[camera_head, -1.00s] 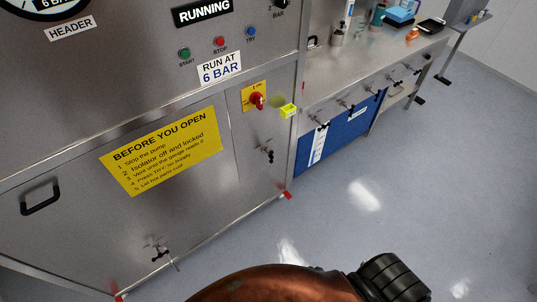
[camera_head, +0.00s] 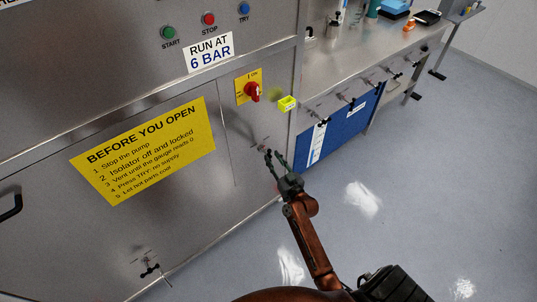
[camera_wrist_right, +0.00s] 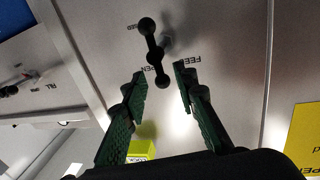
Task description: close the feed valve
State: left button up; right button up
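The feed valve is a black bar handle with ball ends (camera_wrist_right: 155,55) on the steel panel in the right wrist view. Upside-down "FEED" and "OPEN" lettering is on the panel beside it. My right gripper (camera_wrist_right: 163,88) is open and empty, its two fingers apart on either side below the handle's near end, not visibly touching it. In the head view my right gripper (camera_head: 273,154) is at the panel below the red isolator switch (camera_head: 252,92) and largely hides the valve. My left gripper is not in view.
A yellow-green block (camera_head: 287,103) sits at the cabinet's right edge. Another small black valve handle (camera_head: 150,270) is low on the panel. A steel bench (camera_head: 350,75) with several black handles along its front stands to the right. The floor (camera_head: 400,200) in front is clear.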

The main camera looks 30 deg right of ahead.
aim_at(270, 154)
jog(key=shift+w+d+f+b, duration=0.1)
jog(key=shift+w+d+b, duration=0.05)
jog(key=shift+w, duration=0.8)
jog(key=shift+w+d+b, duration=0.1)
jog(key=shift+w+b, duration=0.05)
jog(key=shift+w, duration=0.8)
jog(key=shift+c, duration=0.5)
grip_shut()
